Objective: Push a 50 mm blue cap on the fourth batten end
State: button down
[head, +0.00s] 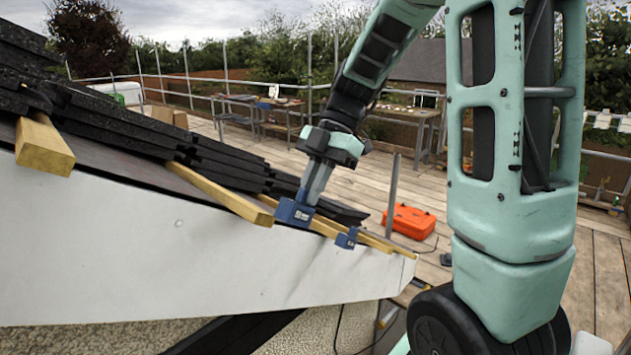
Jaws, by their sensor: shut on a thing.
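My gripper (304,199) is in the middle of the head view, pointing down at the roof edge. It is shut on a blue cap (291,213). The held cap is at the batten ends above the white verge board, overlapping a pale timber batten behind it; I cannot tell whether it is seated on an end. A second, smaller-looking blue cap (347,238) sits on a batten end farther down the slope. Bare batten ends show at the upper left (45,150) and just left of the held cap (250,210). Another batten (390,245) lies lowest, near the eave.
The white verge board (180,250) runs below the batten ends. Dark tiles (130,125) cover the roof behind them. An orange case (410,222) lies on the plank deck (450,255). Workbenches (260,110) and scaffold rails stand farther back.

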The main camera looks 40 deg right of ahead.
aim_at(300, 206)
jog(key=shift+b+x, duration=0.85)
jog(key=shift+x, duration=1.25)
jog(key=shift+w+r, duration=0.15)
jog(key=shift+w, duration=0.15)
jog(key=shift+w+p, duration=0.6)
jog(key=shift+w, duration=0.35)
jog(key=shift+w+d+b, duration=0.1)
jog(key=shift+w+b, duration=0.25)
jog(key=shift+w, duration=0.1)
jog(key=shift+w, duration=0.15)
jog(key=shift+w+b, duration=0.3)
jog(key=shift+w, duration=0.05)
jog(key=shift+w, duration=0.35)
jog(key=shift+w+b, duration=0.3)
jog(key=shift+w, duration=0.45)
jog(key=shift+w, duration=0.25)
